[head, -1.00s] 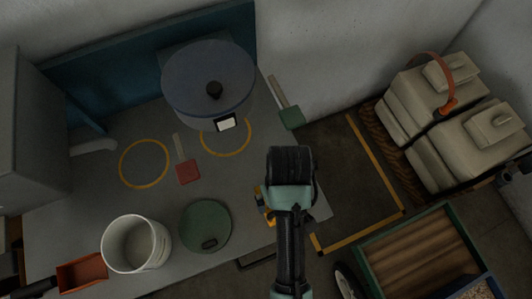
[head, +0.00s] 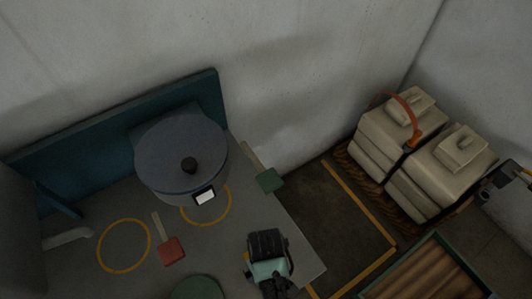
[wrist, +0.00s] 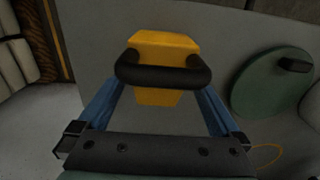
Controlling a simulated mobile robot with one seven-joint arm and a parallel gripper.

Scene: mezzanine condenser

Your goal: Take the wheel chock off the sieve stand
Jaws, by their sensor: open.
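A yellow block with a black bar handle, which I take for the wheel chock (wrist: 165,54), is in the middle of the wrist view against a grey surface. In the head view only a sliver of yellow (head: 247,258) shows beside my wrist. My gripper (wrist: 160,92) is open, with its blue fingers apart on the left and right of the block and its handle. I cannot tell whether they touch it. In the head view my gripper's fingers are hidden below my wrist. I cannot tell any sieve stand apart from the grey worktop (head: 82,275).
A large lidded pot (head: 182,155), a red paddle (head: 172,251) and a green paddle (head: 269,180) are on the worktop. A green disc (wrist: 268,88) lies right of the block. Stacked beige containers (head: 400,150) and a green-edged crate (head: 425,275) stand at right.

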